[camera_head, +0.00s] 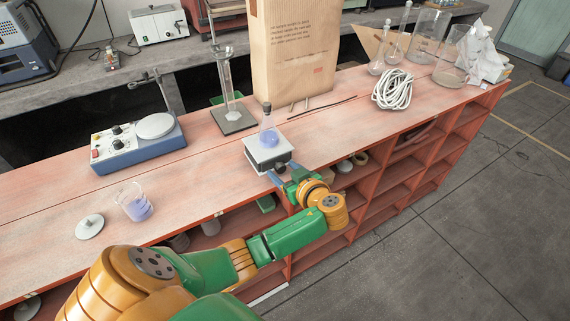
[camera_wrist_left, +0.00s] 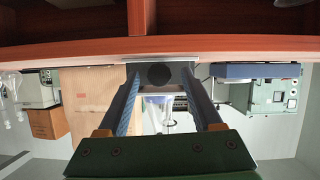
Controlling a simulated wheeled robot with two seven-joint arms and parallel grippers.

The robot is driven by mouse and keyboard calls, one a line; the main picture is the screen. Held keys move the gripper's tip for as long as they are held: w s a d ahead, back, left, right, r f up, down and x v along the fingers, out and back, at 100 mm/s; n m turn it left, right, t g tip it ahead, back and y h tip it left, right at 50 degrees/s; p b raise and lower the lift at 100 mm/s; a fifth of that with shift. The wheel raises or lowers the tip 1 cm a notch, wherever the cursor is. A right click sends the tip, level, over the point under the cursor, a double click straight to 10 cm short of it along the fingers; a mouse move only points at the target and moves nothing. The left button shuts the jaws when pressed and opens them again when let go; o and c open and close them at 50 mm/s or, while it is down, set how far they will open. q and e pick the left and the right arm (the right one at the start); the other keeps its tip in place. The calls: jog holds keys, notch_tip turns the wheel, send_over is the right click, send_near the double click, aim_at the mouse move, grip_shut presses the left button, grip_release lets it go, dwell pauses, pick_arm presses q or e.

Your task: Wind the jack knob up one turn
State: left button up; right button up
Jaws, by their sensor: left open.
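The lab jack (camera_head: 262,155) has a pale top plate and stands near the front edge of the red bench. A flask with blue liquid (camera_head: 268,137) stands on it. The jack's dark round knob (camera_wrist_left: 159,75) faces me in the left wrist view, an upside-down picture. My left gripper (camera_head: 283,176) is in front of the jack, at the bench edge. Its two blue fingers are open, one on each side of the knob in the wrist view, with visible gaps between. I cannot tell whether the fingertips reach past the knob's face. My right gripper is not in view.
A stirrer hotplate (camera_head: 138,145), a beaker of blue liquid (camera_head: 134,203) and a grey disc (camera_head: 89,227) are to the left. A paper bag (camera_head: 297,55) and stand (camera_head: 233,119) are behind. Coiled white cable (camera_head: 392,90) lies right. Open shelves (camera_head: 386,180) are below.

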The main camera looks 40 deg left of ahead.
pick_arm(q)
jog(key=shift+w+a+f, duration=0.1)
jog(key=shift+w+a, duration=0.05)
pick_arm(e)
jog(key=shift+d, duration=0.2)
pick_arm(q)
grip_shut()
jog(key=shift+f+m+g+y+b, duration=0.2)
jog(key=shift+m+g+y+b, duration=0.3)
jog(key=shift+m, duration=0.5)
jog(key=shift+r+m+g, duration=0.1)
jog(key=shift+m+g, duration=0.3)
jog(key=shift+m, duration=0.1)
grip_release()
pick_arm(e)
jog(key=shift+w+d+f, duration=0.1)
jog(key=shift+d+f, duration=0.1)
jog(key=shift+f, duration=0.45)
